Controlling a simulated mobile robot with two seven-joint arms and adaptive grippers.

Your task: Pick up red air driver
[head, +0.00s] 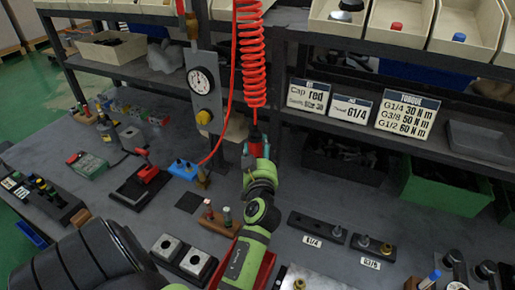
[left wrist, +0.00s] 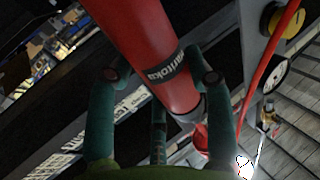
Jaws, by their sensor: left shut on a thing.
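The red air driver (head: 255,131) hangs at the lower end of a red coiled hose (head: 250,60) in the head view; most of it is hidden by my gripper. In the left wrist view its thick red body (left wrist: 150,45), with a dark lettered band, runs down between the fingers. My left gripper (head: 256,147) is shut on the driver, and its teal fingers (left wrist: 158,110) lie on both sides of the body. My right gripper is not in view.
A gauge panel (head: 205,92) stands just left of the driver. Shelf signs (head: 350,108) and parts bins (head: 468,30) are at the right. The bench below holds black blocks with fittings (head: 318,230) and a blue block (head: 184,169).

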